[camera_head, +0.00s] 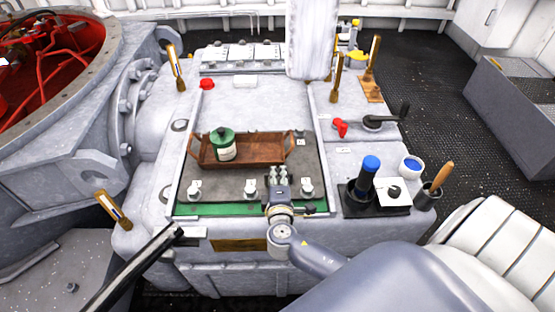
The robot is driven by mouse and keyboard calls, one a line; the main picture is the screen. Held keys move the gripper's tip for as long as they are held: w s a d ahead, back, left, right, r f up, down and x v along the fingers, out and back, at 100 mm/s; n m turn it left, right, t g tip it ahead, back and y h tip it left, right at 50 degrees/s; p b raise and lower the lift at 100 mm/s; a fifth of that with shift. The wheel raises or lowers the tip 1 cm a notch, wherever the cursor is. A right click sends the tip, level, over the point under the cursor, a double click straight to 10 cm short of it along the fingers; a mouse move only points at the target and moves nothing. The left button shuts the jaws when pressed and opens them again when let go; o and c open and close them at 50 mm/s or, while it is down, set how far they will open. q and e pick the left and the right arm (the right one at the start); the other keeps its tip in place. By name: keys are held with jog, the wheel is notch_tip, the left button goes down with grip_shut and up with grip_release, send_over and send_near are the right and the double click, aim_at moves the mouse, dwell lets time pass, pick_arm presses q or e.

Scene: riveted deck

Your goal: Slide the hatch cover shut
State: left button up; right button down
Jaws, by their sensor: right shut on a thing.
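I take the dark grey plate (225,176) on the console top to be the hatch cover, though I cannot tell for sure. It lies flat, with a green strip (222,210) along its near edge. Several small pale knobs, one at its near left (195,188), stand along the front. My right gripper (279,176) reaches in from the lower right and is shut at the near edge of the plate. The gripper hides what it holds; it looks like a grip on the cover. My left gripper is not in view.
A brown wooden tray (268,150) with a green-lidded jar (222,145) sits on the plate. A red machinery well (60,45) lies left.

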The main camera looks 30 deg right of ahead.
jog(key=s+a, duration=0.2)
jog(key=s, duration=0.1)
jog(key=shift+f, duration=0.1)
jog(key=shift+s+a, duration=0.1)
jog(key=shift+s, duration=0.1)
jog(key=shift+s+f, duration=0.1)
jog(key=shift+f, duration=0.05)
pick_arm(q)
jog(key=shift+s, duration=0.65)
pick_arm(e)
jog(key=shift+a, duration=0.1)
jog(key=c, duration=1.7)
grip_release()
jog(key=shift+s, duration=0.15)
jog(key=shift+s+r, duration=0.1)
jog(key=shift+r, duration=0.1)
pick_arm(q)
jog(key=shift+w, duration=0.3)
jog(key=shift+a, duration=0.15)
